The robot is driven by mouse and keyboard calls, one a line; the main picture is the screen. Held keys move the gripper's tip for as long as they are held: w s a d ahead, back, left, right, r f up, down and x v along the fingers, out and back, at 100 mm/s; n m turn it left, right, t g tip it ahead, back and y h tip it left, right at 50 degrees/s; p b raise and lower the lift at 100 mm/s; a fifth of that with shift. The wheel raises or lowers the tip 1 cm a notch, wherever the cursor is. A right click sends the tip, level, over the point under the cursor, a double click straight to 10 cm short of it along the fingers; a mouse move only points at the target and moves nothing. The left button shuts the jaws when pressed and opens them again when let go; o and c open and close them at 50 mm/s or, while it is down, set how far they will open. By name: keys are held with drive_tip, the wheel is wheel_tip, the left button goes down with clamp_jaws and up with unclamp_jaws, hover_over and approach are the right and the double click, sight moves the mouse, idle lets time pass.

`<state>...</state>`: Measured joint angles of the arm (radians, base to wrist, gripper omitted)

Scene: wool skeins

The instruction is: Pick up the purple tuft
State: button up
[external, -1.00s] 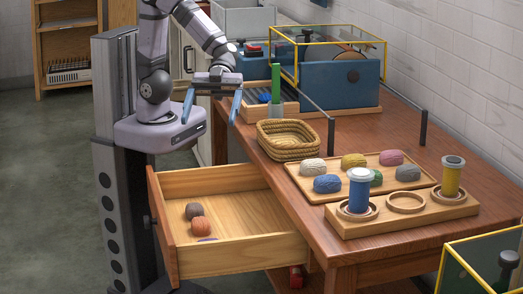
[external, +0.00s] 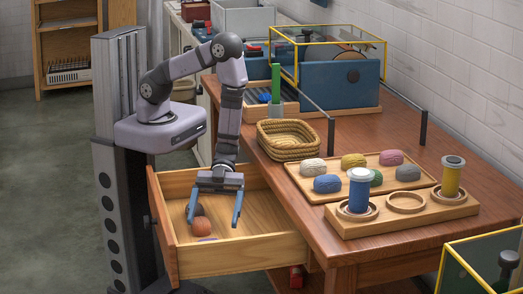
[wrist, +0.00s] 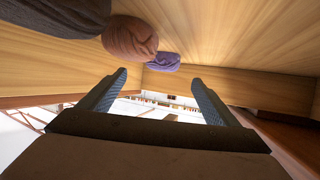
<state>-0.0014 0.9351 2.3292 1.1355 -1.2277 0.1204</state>
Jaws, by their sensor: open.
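The purple tuft (wrist: 163,62) lies on the drawer floor near a wall, just beyond my fingertips in the wrist view. In the external view only a sliver of the purple tuft (external: 207,239) shows above the drawer's near wall. My gripper (external: 212,222) points down into the open drawer (external: 240,250), open and empty. In the wrist view my gripper (wrist: 160,77) has its two fingers spread apart, with nothing between them.
An orange-brown tuft (external: 201,228) lies close beside the purple one, and a dark brown tuft (external: 197,209) lies behind it. Drawer walls surround them. The drawer's right part is bare. On the table stand a wicker basket (external: 287,153) and a tray (external: 318,196) of skeins.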

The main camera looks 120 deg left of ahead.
sight(211, 238)
drive_tip(key=shift+f, duration=0.4)
drive_tip(key=shift+x, duration=3.65)
drive_tip(key=shift+w, duration=0.15)
drive_tip(key=c, duration=1.1)
drive_tip(key=shift+c, duration=0.2)
